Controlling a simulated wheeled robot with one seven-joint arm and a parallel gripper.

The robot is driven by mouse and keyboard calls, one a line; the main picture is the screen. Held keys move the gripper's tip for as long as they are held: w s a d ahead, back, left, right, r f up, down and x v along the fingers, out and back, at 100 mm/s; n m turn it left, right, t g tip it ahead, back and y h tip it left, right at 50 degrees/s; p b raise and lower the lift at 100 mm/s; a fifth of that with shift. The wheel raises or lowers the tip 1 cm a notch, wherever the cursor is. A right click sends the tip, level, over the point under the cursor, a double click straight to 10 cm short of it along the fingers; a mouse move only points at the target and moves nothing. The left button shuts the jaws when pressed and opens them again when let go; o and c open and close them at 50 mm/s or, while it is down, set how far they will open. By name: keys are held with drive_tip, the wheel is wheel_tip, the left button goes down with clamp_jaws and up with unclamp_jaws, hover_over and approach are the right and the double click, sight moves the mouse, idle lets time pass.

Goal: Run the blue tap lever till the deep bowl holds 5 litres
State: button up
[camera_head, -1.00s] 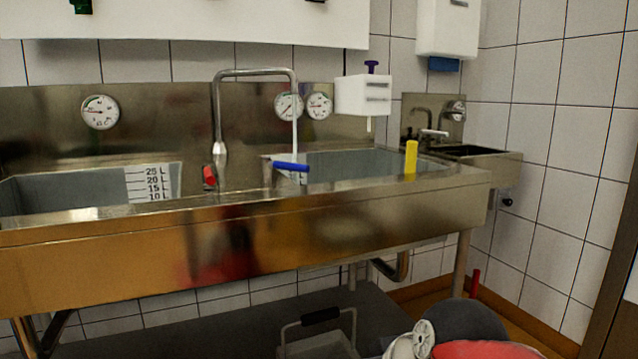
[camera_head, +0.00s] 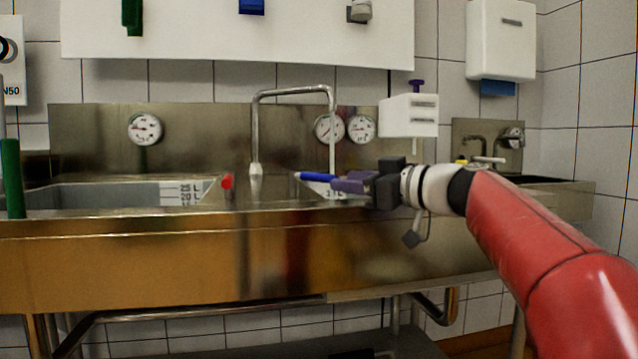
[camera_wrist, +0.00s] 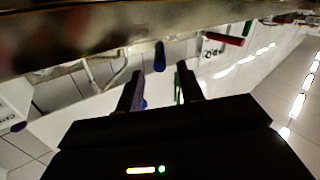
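The blue tap lever (camera_head: 316,177) sticks out at the sink front in the head view; it also shows in the wrist view (camera_wrist: 160,56), just beyond my fingertips and between their lines. My gripper (camera_head: 345,186) is open and empty, close to the lever's right end; its two fingers stand apart in the wrist view (camera_wrist: 160,82). I cannot tell whether they touch the lever. The left bowl (camera_head: 110,194) has a litre scale (camera_head: 182,192). The right bowl's scale (camera_head: 320,188) is mostly hidden by lever and gripper. Water levels and any flow cannot be told.
A red lever (camera_head: 227,182) stands left of the blue one, below the bent tap pipe (camera_head: 292,91). A white dispenser box (camera_head: 408,115) hangs above the gripper. Dial gauges (camera_head: 145,129) are on the back panel. A small hand basin (camera_head: 545,182) is at the right.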

drive_tip(key=p, duration=0.2)
approach(299, 175)
drive_tip(key=x, duration=0.5)
drive_tip(key=shift+w+d+f, duration=0.1)
drive_tip(key=shift+w+d, duration=0.1)
drive_tip(key=shift+w, duration=0.1)
drive_tip(key=shift+c, duration=0.4)
clamp_jaws()
